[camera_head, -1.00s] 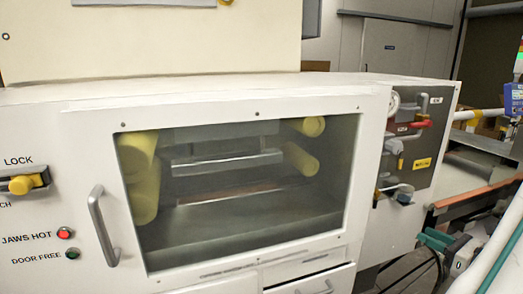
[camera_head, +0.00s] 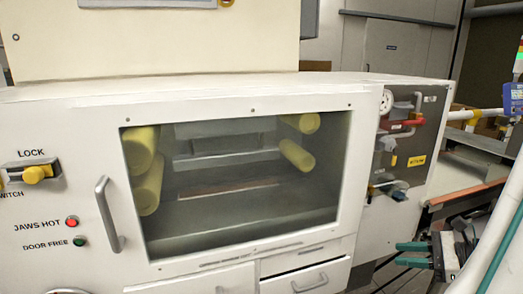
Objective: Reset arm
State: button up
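My gripper (camera_head: 405,254) is at the lower right of the head view, on the end of my white arm (camera_head: 496,245). Its two teal fingers point left with a gap between them, and I see nothing held in it. It is beside the right end of a white machine cabinet (camera_head: 235,98), apart from the cabinet front as far as I can tell.
The cabinet's windowed door is closed, with a grey handle (camera_head: 107,214) and yellow rollers (camera_head: 150,187) inside. A yellow lock knob (camera_head: 37,174), a red lamp (camera_head: 72,222) and a green lamp (camera_head: 81,242) are at left. Valves and a gauge (camera_head: 385,101) are at right.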

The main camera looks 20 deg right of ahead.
jog(key=s+a+r+n+g+h, duration=0.2)
jog(key=a+r+n+g+h, duration=0.2)
jog(key=a+n, duration=0.9)
jog(key=s+a+r+n+g+h, duration=0.2)
jog(key=a+r+n+g+h, duration=0.2)
jog(key=a+r+n, duration=0.6)
jog(key=a+n+g, duration=0.2)
jog(key=a+n, duration=0.1)
jog(key=a, duration=0.1)
jog(key=shift+a+r+n, duration=0.15)
jog(key=shift+a+n, duration=0.15)
jog(key=shift+n, duration=0.1)
jog(key=shift+d, duration=0.1)
